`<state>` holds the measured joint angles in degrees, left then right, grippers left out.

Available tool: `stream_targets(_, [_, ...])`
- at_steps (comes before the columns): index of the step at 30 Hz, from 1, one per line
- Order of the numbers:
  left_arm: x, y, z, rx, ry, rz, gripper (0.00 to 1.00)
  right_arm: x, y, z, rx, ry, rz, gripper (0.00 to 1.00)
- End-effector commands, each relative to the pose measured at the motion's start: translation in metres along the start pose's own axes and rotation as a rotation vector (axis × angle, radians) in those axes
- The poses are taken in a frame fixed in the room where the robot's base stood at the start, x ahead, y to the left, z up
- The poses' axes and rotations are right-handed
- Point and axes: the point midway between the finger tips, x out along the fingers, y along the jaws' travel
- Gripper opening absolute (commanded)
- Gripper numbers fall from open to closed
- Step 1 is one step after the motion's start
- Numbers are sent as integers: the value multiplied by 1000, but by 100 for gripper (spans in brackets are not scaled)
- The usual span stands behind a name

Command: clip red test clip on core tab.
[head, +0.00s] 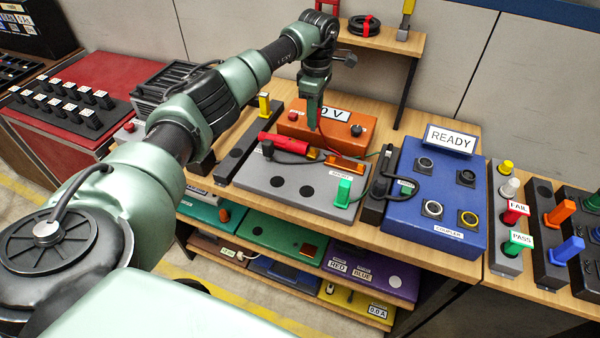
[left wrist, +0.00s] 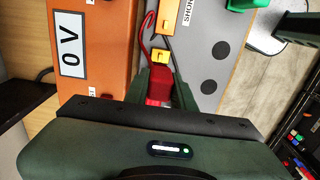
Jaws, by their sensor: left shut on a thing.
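The red test clip (head: 283,141) lies along the gap between the orange 0 V box and the grey box in the head view. An orange tab (head: 345,163) is further right by the grey box. I cannot tell which piece is the core tab. My right gripper is not in view.
The orange 0 V box (head: 300,121) stands behind the grey box (head: 280,182), which has dark round spots and a green block (head: 343,191). A blue box (head: 428,208) with a READY sign stands right. A shelf (head: 375,40) is behind.

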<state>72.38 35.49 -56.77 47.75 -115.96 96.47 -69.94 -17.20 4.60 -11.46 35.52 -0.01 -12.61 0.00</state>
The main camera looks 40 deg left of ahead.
Motion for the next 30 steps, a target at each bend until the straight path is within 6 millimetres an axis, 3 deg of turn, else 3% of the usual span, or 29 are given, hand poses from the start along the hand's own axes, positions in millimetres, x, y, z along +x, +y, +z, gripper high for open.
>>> stream_targets(17, [7,0,0,-1,0,0,0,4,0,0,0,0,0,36])
stream_targets(30, [44,0,0,-1,1,-1,0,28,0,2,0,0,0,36])
